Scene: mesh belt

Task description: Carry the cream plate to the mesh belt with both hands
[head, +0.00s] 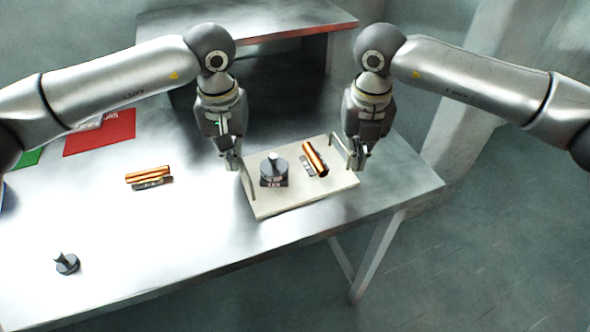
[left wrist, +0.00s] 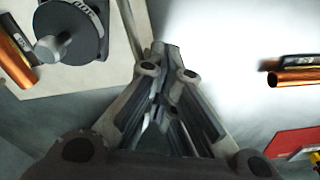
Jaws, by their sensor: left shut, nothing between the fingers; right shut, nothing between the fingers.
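The cream plate (head: 318,188) lies on the metal table, turned slightly, with an upright bar handle at its left and right ends. It carries a dark grey knobbed part (head: 273,170) and a copper cylinder (head: 315,158) on a dark base. My left gripper (head: 233,163) is shut and empty at the plate's left end, close to the handle. In the left wrist view its fingertips (left wrist: 165,50) are together beside the plate (left wrist: 118,48). My right gripper (head: 357,165) is shut and empty at the right end; contact with the handle cannot be told. I cannot clearly identify the mesh belt.
A raised grey shelf (head: 265,22) stands at the back. Another copper cylinder (head: 148,174) and a small dark knobbed part (head: 66,263) lie on the table at left. Red (head: 100,135) and green (head: 27,158) flat pieces lie further back.

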